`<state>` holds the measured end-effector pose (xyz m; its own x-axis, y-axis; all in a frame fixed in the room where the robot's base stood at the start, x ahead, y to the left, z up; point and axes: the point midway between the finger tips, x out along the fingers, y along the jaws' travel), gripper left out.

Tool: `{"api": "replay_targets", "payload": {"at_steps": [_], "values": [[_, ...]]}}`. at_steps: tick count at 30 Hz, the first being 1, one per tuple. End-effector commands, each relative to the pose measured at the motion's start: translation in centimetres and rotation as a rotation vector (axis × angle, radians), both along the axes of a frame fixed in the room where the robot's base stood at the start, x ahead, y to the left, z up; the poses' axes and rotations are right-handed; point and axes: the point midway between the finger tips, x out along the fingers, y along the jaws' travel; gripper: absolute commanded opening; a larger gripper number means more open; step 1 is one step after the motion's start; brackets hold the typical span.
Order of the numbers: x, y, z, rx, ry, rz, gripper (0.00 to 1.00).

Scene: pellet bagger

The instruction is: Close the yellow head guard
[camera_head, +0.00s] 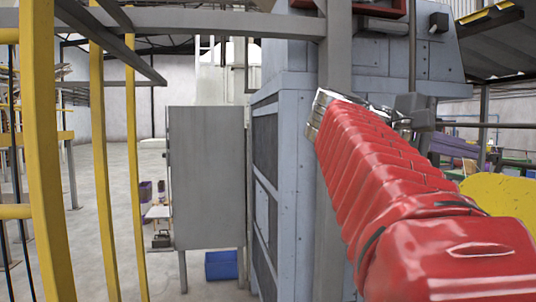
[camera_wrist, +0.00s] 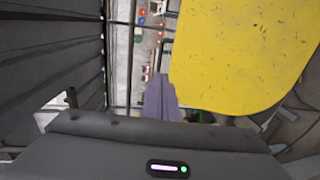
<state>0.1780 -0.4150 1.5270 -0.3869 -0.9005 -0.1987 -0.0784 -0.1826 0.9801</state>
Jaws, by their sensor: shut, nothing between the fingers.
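The yellow head guard (camera_wrist: 243,55) shows in the wrist view as a broad, scuffed yellow panel with a rounded lower edge, filling the upper right. In the head view, a yellow curved panel (camera_head: 504,203) at the right edge, partly hidden behind my red arm, looks like the same guard. My gripper (camera_wrist: 160,128) shows as a dark grey body across the bottom of the wrist view, shut and empty. It appears apart from the guard, though the depth between them is hard to judge. My gripper is not clearly visible in the head view.
A blue-grey machine housing (camera_head: 290,150) and upright post stand beside my arm. A grey cabinet (camera_head: 207,178) and yellow rails (camera_head: 45,150) stand to the left. A blue bin (camera_head: 221,265) sits on the floor. A dark ribbed surface (camera_wrist: 50,60) closes off the wrist view's left side.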

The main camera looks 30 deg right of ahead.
Motion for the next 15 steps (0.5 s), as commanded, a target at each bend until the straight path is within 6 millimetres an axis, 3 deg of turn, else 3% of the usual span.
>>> {"api": "replay_targets", "payload": {"at_steps": [8,15], "values": [[-0.5,-1.2,-0.3,0.0,0.0,-0.002,0.0],[-1.5,-3.5,-0.9,0.001,0.0,-0.002,0.0]]}}
